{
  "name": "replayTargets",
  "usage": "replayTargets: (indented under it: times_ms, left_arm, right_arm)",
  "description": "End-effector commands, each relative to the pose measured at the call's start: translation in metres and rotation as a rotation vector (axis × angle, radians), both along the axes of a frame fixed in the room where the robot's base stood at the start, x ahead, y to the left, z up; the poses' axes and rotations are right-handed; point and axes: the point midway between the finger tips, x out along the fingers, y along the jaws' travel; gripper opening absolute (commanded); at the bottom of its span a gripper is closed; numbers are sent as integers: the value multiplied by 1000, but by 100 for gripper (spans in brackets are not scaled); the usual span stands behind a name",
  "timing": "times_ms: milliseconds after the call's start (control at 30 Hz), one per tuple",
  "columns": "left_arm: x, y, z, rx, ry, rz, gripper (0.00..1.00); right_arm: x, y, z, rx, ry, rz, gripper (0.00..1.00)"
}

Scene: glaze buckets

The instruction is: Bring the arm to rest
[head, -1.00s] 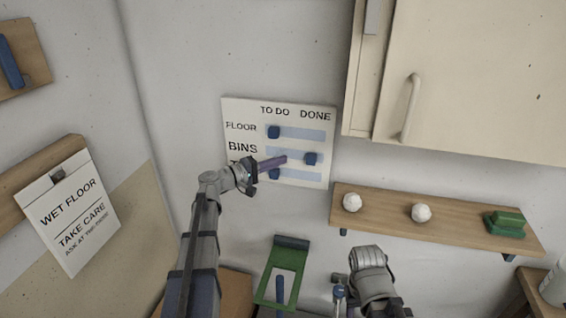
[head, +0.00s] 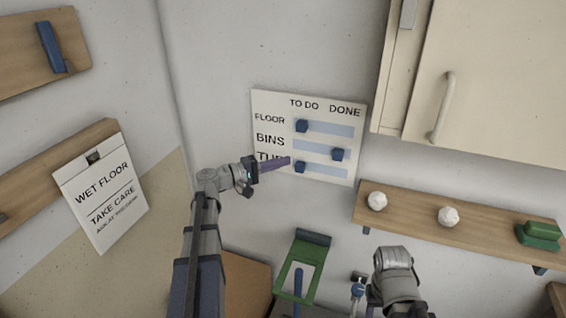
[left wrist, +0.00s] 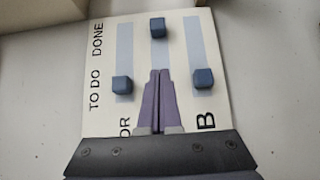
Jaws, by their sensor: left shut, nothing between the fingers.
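My left gripper (head: 289,161) is shut and empty, its purple fingers pointing right across the lower left part of a white board (head: 348,110). The board has rows for FLOOR, BINS and a third label partly hidden by the fingers. Blue knobs sit at the TO DO end of the FLOOR row (head: 302,126) and the third row (head: 300,167); the BINS knob (head: 338,154) is at the DONE end. In the left wrist view the closed fingers (left wrist: 160,74) show in front of the board, between knobs; contact cannot be told.
A shelf (head: 410,217) with two white balls (head: 377,201) (head: 449,216) and a green block (head: 540,236) is at right, below a cupboard (head: 500,80). A WET FLOOR sign (head: 100,190) hangs left. A green frame (head: 302,262) stands below the board.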

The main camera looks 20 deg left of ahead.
Motion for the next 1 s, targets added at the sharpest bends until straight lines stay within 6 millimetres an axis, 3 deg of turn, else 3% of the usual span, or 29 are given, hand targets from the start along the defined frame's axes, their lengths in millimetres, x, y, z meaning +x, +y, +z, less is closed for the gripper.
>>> replayTargets:
  times_ms: [267,367,467,600,733,833,1000]
  left_arm:
    - [0,-5,-2,9,5,-9,0]
    - [-3,-32,-17,59,36,-55,0]
    - [-14,-82,-46,170,98,-153,0]
    - [-47,-163,-103,400,208,-340,0]
    - [-95,-222,-159,663,306,-525,0]
    - [-136,-250,-195,881,370,-657,0]
    - [-196,-264,-234,1248,443,-824,0]
  right_arm:
    - [0,0,0,0,0,0,50]
    - [0,0,-2,0,0,0,50]
    - [0,0,-5,0,0,0,50]
    - [0,0,-10,0,0,0,50]
    - [0,0,-14,0,0,-1,50]
    - [0,0,-18,0,0,-1,50]
    - [0,0,-23,0,0,-1,50]
